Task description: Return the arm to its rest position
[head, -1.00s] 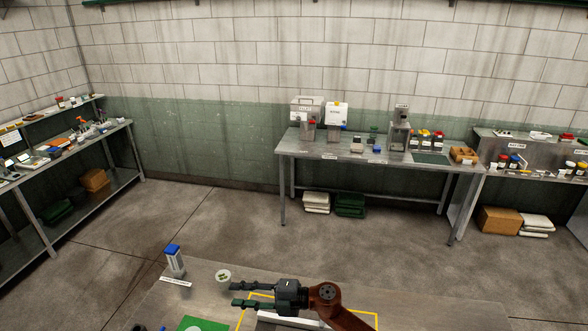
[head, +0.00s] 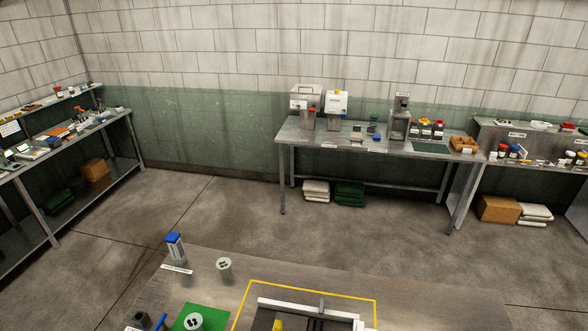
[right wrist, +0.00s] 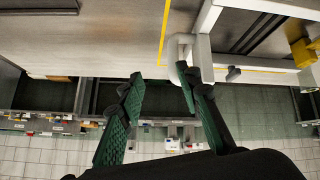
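In the right wrist view my right gripper (right wrist: 160,85) is open, its two green ribbed fingers well apart with nothing held between them. The white-framed roller sizer (right wrist: 205,70) shows beyond the fingertips at the upper right; I cannot tell how far away it is. In the head view neither gripper nor arm shows. There the roller sizer (head: 285,304) lies at the bottom edge, partly cut off, inside a yellow tape outline (head: 310,291) on the bench.
On the near bench (head: 400,290) stand a blue-topped dispenser (head: 175,248), a whitish round cup (head: 223,265) and another cup (head: 194,321) on a green mat (head: 213,312). The bench's right part is clear. A steel table (head: 300,137) with machines stands at the back wall.

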